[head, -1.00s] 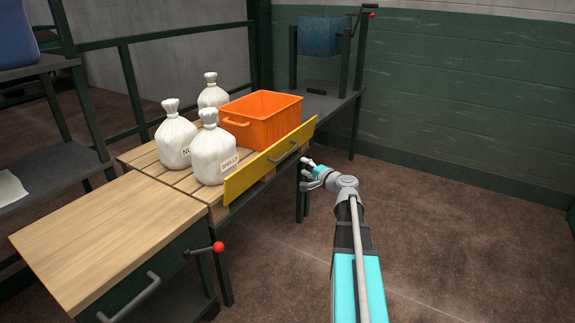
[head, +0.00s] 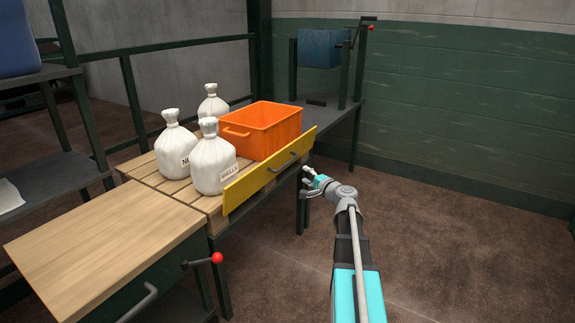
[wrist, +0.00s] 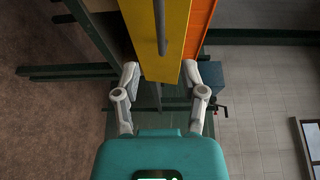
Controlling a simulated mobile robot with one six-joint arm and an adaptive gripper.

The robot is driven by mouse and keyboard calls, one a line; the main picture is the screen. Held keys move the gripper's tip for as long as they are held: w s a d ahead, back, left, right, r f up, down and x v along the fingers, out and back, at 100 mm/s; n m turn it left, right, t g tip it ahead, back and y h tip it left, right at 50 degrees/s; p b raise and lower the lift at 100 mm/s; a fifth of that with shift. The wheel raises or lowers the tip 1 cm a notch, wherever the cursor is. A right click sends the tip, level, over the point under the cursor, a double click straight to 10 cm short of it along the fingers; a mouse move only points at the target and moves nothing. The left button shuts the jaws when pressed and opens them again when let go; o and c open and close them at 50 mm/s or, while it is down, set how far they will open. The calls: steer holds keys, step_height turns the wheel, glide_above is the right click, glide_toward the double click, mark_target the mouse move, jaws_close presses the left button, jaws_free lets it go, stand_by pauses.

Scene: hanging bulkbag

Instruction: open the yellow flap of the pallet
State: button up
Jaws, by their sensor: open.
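The yellow flap (head: 252,187) stands upright along the front edge of the wooden pallet (head: 210,203), with a dark bar handle (head: 283,161) near its right part. It also shows in the wrist view (wrist: 172,45), with the handle running lengthwise. My gripper (head: 306,179) is just off the flap's right end in the head view. In the wrist view my gripper (wrist: 158,74) is open, its two fingers spread on either side of the flap's end. Whether a finger touches the flap, I cannot tell.
An orange crate (head: 262,131) and several white sacks (head: 213,165) stand on the pallet behind the flap. A wooden-topped cabinet (head: 105,235) with a red-knobbed lever (head: 217,258) is at the left. A blue box (head: 319,42) is at the back. The floor at right is clear.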

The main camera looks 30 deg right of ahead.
mark_target(288, 162)
steer(key=w, duration=0.4)
steer(key=w+a, duration=0.1)
steer(key=w, duration=0.6)
steer(key=shift+w+a+f, duration=0.1)
steer(key=shift+w+a, duration=0.1)
steer(key=shift+w, duration=0.1)
jaws_close()
